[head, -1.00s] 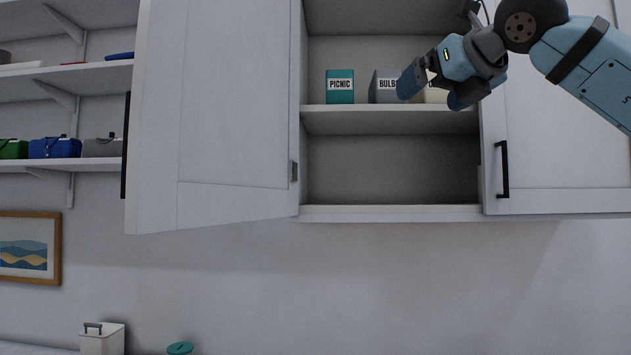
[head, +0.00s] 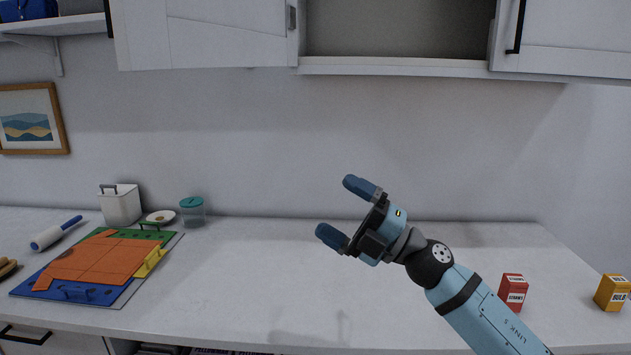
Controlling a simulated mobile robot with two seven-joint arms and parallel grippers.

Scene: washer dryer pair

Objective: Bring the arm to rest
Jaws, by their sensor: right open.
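My right gripper (head: 338,211) is open and empty. It is above the middle of the white counter (head: 240,290), with its fingers pointing left and the wall behind it. Its arm comes in from the lower right. My left gripper is not in view.
A wall cabinet's open door (head: 205,30) hangs at the upper left. On the counter's left are a folding board (head: 95,262) with an orange cloth-like piece, a white canister (head: 121,205), a teal-lidded jar (head: 192,212) and a lint roller (head: 55,233). A red box (head: 512,291) and an orange box (head: 611,292) stand right.

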